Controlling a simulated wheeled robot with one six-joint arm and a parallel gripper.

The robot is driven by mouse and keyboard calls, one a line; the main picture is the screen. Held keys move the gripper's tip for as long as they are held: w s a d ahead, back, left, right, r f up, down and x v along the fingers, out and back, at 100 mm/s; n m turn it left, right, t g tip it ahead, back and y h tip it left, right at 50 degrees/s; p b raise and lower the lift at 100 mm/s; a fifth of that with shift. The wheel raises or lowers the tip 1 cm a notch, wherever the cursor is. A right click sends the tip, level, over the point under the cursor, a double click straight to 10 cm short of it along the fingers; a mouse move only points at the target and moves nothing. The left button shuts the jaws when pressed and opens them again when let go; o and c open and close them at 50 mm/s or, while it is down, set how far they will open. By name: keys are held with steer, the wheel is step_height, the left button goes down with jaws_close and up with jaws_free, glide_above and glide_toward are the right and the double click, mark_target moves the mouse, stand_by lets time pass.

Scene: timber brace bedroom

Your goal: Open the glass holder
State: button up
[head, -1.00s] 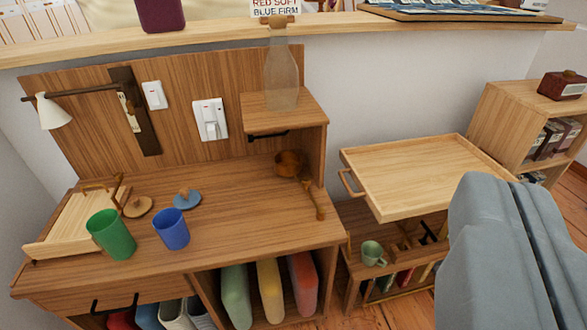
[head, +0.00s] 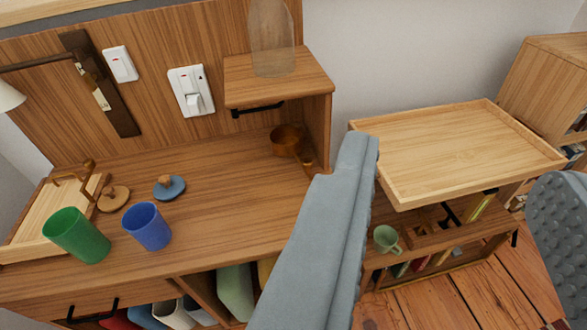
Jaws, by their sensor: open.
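No thing in view is plainly marked as the glass holder. A clear glass bottle (head: 272,42) stands upright on the small wooden shelf unit (head: 235,78) above the desk; its top is cut off. A black handle (head: 258,110) sits under that unit's front edge. My gripper (head: 455,165) is open and empty, its two grey fingers wide apart in the foreground. The left finger overlaps the desk's right end and hides part of a wooden ladle (head: 287,140). The right finger is cut off at the picture's right edge. Neither finger visibly touches the shelf unit or bottle.
A green cup (head: 77,235), a blue cup (head: 148,227) and two lids stand on the desk (head: 225,205). A wooden tray (head: 455,150) rests on a low rack holding a pale green mug (head: 387,239). The desk's middle is clear.

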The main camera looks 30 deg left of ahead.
steer(key=w+a+f+n+g+y, duration=0.1)
steer(key=w+a+f, duration=0.3)
steer(key=w+f, duration=0.2)
steer(key=w+a+f+g, duration=0.1)
steer(key=w+a+f, duration=0.2)
steer(key=w+f, duration=0.25)
steer(key=g, duration=0.1)
glide_toward(307, 163)
steer(key=shift+n+y, duration=0.3)
steer(key=shift+n, duration=0.1)
steer(key=x, duration=0.9)
steer(key=shift+w+d, duration=0.1)
steer(key=shift+d, duration=0.1)
jaws_close()
